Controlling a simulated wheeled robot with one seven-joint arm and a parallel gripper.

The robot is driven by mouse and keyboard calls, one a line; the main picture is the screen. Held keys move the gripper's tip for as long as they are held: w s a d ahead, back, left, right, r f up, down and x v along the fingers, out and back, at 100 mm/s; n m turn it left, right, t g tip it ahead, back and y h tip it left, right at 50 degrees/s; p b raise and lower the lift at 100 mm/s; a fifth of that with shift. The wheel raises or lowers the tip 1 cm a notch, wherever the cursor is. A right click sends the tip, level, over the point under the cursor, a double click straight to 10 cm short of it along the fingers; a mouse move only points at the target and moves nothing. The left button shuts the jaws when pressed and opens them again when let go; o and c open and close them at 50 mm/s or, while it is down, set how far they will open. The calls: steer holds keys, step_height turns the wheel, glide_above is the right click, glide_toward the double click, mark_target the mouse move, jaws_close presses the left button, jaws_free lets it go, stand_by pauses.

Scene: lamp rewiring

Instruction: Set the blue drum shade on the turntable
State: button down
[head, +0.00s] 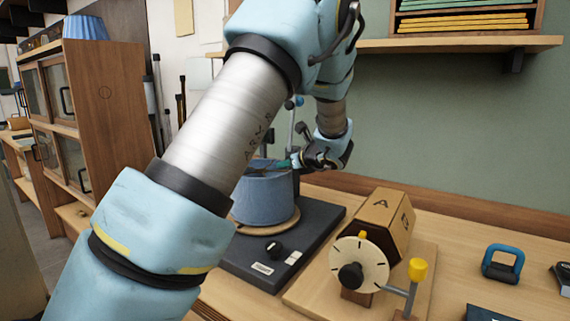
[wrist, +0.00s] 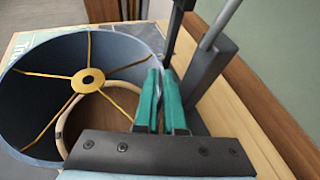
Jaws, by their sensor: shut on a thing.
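The blue drum shade (head: 262,195) is upright over the round wooden disc of the turntable (head: 268,226), which sits on a dark base with a black knob. I cannot tell whether its bottom edge touches the disc or hangs just above it. In the wrist view, the shade (wrist: 35,120) shows its open top, with brass spokes and a central ring, and wood below. My gripper (head: 290,163) is at the shade's right upper rim. Its green fingertips (wrist: 160,98) are closed on the rim, seen close up in the wrist view.
Right of the turntable stands a wooden device with a dial (head: 358,264) and a yellow-knobbed crank (head: 418,270). A blue-handled object (head: 503,262) lies further right. A wall shelf (head: 460,44) is above. A pleated blue shade (head: 86,27) tops the cabinet (head: 105,110) at left.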

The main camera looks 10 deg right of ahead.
steer(key=shift+f, duration=0.1)
steer(key=shift+f+b, duration=0.4)
steer(key=shift+b, duration=0.05)
steer(key=shift+f, duration=0.1)
steer(key=c, duration=1)
jaws_free()
steer(key=shift+r+p, duration=0.3)
steer(key=shift+r, duration=0.1)
steer(key=b+v, duration=0.2)
steer(key=v, duration=1)
steer(key=shift+r, duration=0.2)
